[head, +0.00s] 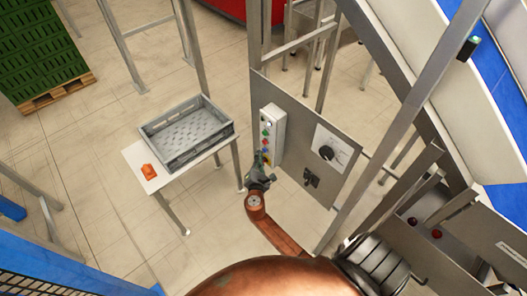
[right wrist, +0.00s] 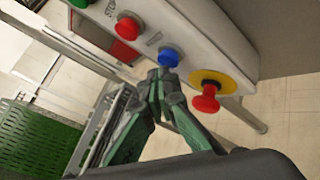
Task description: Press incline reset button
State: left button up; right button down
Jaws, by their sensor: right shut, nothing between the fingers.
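A white control box (head: 278,122) with a column of coloured buttons is mounted on a grey panel (head: 318,140). In the right wrist view, the box (right wrist: 205,35) carries a green button (right wrist: 80,3), a red button (right wrist: 128,27), a blue button (right wrist: 168,57) and a red mushroom button (right wrist: 207,99) on a yellow base. I cannot read which one is the incline reset. My right gripper (head: 260,160) is at the lower end of the box. It is shut and empty, its fingertips (right wrist: 163,76) close beneath the blue button; contact cannot be told. My left gripper is out of view.
A grey crate (head: 151,133) stands on a small white table with an orange object (head: 149,172) beside it. A black dial (head: 327,153) sits on the panel right of the box. Metal posts and the conveyor frame crowd the right.

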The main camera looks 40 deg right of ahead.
jog(key=shift+d, duration=0.5)
dwell(0.7)
jog(key=shift+a, duration=0.1)
jog(key=shift+s+a, duration=0.1)
jog(key=shift+a, duration=0.7)
jog(key=shift+s+a, duration=0.15)
jog(key=shift+a, duration=2.35)
